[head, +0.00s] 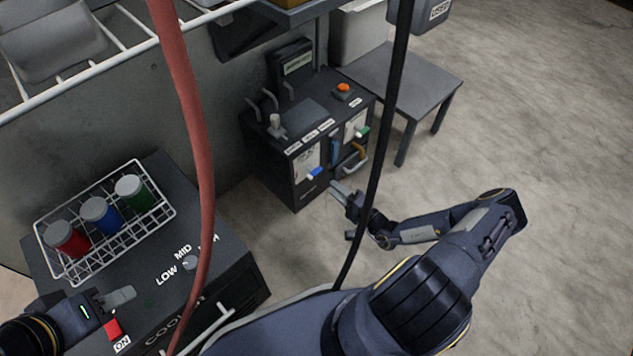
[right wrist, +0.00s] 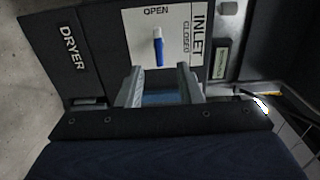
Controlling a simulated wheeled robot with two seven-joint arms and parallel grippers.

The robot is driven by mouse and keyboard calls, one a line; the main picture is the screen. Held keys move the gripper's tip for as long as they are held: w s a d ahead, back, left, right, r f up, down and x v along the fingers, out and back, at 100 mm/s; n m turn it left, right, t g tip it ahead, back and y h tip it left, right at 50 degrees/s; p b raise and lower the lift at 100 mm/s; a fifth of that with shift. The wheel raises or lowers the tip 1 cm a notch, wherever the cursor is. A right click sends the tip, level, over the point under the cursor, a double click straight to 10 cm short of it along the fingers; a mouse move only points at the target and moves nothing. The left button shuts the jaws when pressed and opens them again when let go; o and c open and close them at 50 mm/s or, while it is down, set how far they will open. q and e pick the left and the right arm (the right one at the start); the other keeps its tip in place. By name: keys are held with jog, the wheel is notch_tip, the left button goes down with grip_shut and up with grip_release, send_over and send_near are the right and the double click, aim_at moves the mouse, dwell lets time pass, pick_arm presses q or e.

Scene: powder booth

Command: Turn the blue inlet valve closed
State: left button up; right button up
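The blue inlet valve (head: 314,173) is a small lever on a white plate on the dark dryer's front. In the right wrist view the blue valve (right wrist: 158,50) stands upright in the picture, its white end towards the OPEN mark; CLOSED is printed to its right. My right gripper (head: 338,188) is in front of the dryer, near the valve. In the right wrist view my right gripper (right wrist: 158,80) is open and empty, with the lever just beyond and between its fingertips, apparently apart. My left gripper (head: 118,298) is over the cooler; its finger opening is unclear.
The dryer (head: 290,190) also carries a green-handled valve (head: 362,132) and an orange button (head: 343,87). A grey table (head: 400,80) stands behind it. A wire rack (head: 165,212) with red, blue and green jars sits on the cooler (head: 225,250). A red hose (head: 190,90) and black cable (head: 385,120) hang in front.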

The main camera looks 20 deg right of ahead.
aim_at(317, 175)
jog(key=b+x, duration=0.1)
jog(key=x, duration=0.2)
jog(key=b+x, duration=0.1)
jog(key=x, duration=0.3)
jog(key=shift+f+b, duration=0.25)
jog(key=shift+b, duration=0.15)
jog(key=shift+w+a+r, duration=0.1)
jog(key=shift+w, duration=0.2)
jog(key=shift+c, duration=0.4)
grip_shut()
